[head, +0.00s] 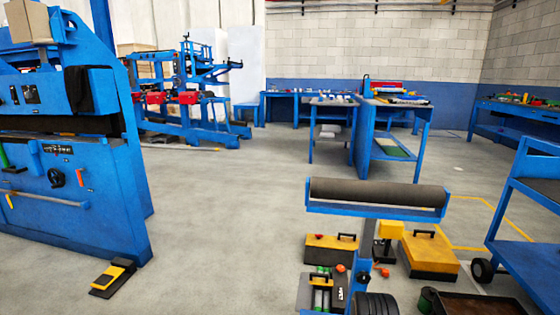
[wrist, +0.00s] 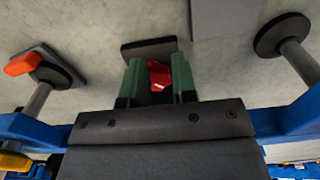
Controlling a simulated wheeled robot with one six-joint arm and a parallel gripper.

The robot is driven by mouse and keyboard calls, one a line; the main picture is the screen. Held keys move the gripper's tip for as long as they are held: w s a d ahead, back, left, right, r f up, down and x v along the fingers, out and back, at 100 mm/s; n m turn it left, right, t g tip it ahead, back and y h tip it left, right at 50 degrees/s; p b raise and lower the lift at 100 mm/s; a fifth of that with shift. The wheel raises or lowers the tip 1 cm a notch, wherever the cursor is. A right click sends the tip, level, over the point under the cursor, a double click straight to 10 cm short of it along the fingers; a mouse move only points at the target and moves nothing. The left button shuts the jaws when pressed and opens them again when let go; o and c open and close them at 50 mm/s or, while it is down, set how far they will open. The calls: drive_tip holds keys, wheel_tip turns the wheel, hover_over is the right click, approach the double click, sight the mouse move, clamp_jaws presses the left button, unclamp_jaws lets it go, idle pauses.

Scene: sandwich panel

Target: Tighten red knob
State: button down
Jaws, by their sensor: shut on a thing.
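In the wrist view my gripper (wrist: 159,63) has two green fingers closed on the two sides of a red knob (wrist: 158,77). The knob shows between them, with a small pale mark on it. Its lower part is hidden behind the dark gripper body. A dark flat plate (wrist: 149,46) lies behind the fingertips. I cannot tell whether the knob touches that plate. My gripper cannot be made out in the head view.
In the wrist view an orange-red handle (wrist: 22,64) is at the left and a round black disc on a shaft (wrist: 282,33) at the right. In the head view a roller stand (head: 376,195) and toolboxes (head: 428,253) are in front; open floor (head: 230,220) lies left of them.

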drive_tip(key=shift+s+a+f, duration=0.3)
drive_tip(key=shift+s+f, duration=0.05)
drive_tip(key=shift+f, duration=0.25)
drive_tip(key=c, duration=1.8)
unclamp_jaws()
drive_tip(key=shift+s+a, duration=0.15)
drive_tip(key=shift+s, duration=0.1)
drive_tip(key=shift+s+r+p, duration=0.1)
drive_tip(key=shift+r+p, duration=0.35)
drive_tip(key=shift+p, duration=0.25)
clamp_jaws()
wheel_tip(320, 180, up, 5)
drive_tip(key=p, duration=0.3)
drive_tip(key=shift+r+p, duration=0.1)
drive_tip(key=shift+p, duration=0.25)
